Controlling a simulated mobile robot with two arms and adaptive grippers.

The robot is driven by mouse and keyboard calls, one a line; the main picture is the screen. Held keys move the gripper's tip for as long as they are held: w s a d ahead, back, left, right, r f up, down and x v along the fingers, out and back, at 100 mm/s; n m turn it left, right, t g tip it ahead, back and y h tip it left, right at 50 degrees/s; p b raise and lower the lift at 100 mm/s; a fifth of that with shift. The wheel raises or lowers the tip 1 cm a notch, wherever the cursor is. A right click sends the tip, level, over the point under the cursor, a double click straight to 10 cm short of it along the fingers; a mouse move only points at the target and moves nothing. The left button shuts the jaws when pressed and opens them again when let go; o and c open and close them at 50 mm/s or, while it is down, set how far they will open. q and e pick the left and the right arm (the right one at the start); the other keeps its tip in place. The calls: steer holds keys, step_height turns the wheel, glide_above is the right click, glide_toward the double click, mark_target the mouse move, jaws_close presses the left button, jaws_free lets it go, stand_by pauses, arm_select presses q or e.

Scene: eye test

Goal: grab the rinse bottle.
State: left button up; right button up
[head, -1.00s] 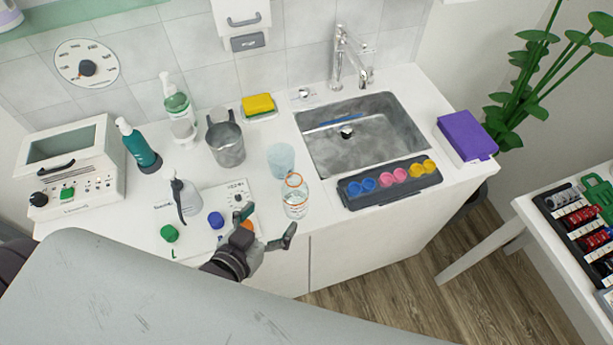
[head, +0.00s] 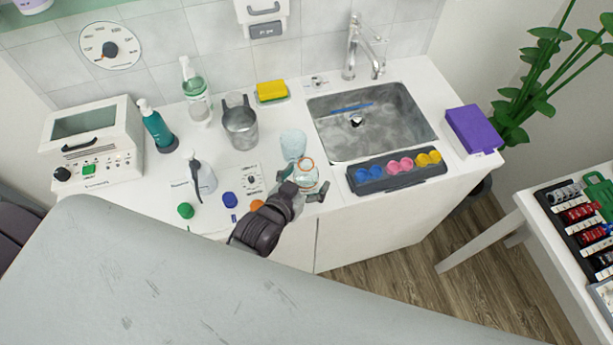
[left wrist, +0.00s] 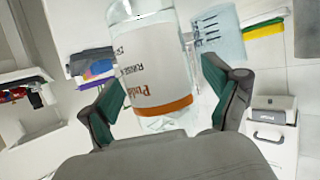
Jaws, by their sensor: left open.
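My right gripper is not in view.
A pale blue cup (head: 293,142) stands close behind the clear bottle. A grey jug (head: 240,125) is behind to the left. A dark tray (head: 372,183) with coloured cups lies to the right before the sink (head: 330,140). Blue and green caps lie left.

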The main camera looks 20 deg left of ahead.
arm_select(q)
steer(key=shift+s, duration=0.1)
steer(key=shift+c, duration=1.4)
steer(key=c, duration=1.1)
steer(key=shift+o, duration=0.2)
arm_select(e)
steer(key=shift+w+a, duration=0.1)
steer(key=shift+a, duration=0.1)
arm_select(q)
steer(key=shift+r, duration=0.1)
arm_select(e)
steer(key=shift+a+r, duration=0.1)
